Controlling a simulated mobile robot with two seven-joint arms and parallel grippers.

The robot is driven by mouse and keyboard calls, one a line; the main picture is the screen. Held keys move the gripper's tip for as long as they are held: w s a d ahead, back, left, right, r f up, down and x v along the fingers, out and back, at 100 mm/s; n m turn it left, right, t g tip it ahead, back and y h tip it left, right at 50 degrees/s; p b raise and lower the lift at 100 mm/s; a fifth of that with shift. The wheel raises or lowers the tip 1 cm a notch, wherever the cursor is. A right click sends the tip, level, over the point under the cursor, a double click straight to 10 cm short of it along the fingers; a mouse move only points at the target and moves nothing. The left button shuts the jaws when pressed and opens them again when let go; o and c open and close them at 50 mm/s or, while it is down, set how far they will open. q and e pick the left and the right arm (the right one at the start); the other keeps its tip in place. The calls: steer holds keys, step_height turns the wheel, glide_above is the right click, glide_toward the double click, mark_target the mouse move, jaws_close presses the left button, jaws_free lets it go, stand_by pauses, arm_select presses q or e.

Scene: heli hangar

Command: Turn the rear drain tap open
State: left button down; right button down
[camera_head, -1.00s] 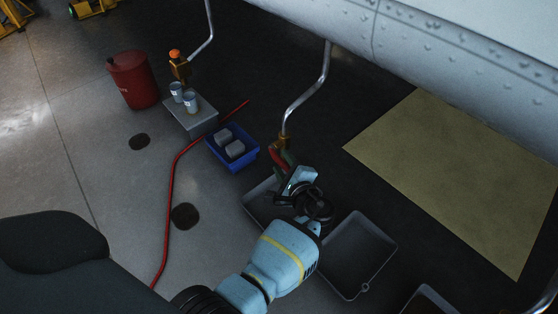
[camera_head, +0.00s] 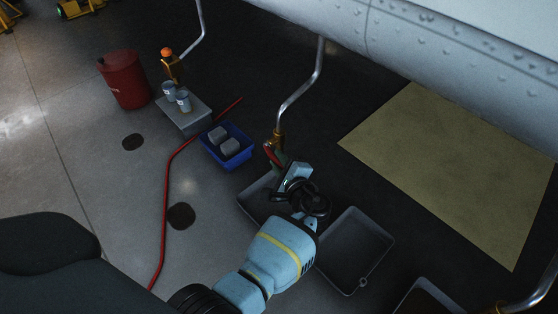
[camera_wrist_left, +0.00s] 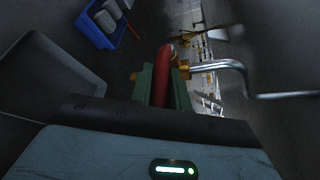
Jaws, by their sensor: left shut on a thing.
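A drain tap with a brass body (camera_head: 277,138) hangs at the lower end of a bent metal pipe (camera_head: 300,95) under the grey hull. Its red lever (camera_head: 269,153) points down. My left gripper (camera_head: 279,161) is shut on this lever. In the left wrist view, the red lever (camera_wrist_left: 163,75) stands between the green fingers, with the brass body (camera_wrist_left: 182,68) and pipe (camera_wrist_left: 225,64) just right of it. The fingers hide part of the lever. My right gripper is not in view.
Grey trays (camera_head: 391,241) lie on the floor below and beside my left gripper. A blue bin (camera_head: 246,161) with grey blocks, a grey stand with cans, a red drum (camera_head: 127,82) and a red hose (camera_head: 165,210) lie to the left. Another pipe (camera_head: 545,290) hangs at lower right.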

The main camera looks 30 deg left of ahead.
arm_select(q)
steer(key=shift+f+t+y+b, duration=0.3)
steer(key=shift+f+b, duration=0.2)
steer(key=shift+b, duration=0.7)
steer(key=shift+w+a+f+m+t+y+b, duration=0.1)
steer(key=shift+f+m+t+y+b, duration=0.2)
steer(key=shift+b, duration=0.7)
steer(key=shift+f+y+b, duration=0.1)
steer(key=shift+y+b, duration=0.2)
steer(key=shift+b, duration=0.25)
steer(key=shift+w+f+m+t+y, duration=0.1)
steer(key=shift+f+m+t+y, duration=0.45)
steer(key=shift+t+y, duration=0.25)
steer(key=shift+a+f+t, duration=0.15)
steer(key=shift+t, duration=0.25)
steer(key=c, duration=1.4)
jaws_free()
steer(key=shift+y, duration=0.4)
steer(key=shift+c, duration=0.2)
steer(key=shift+o, duration=0.6)
steer(key=shift+a, duration=0.1)
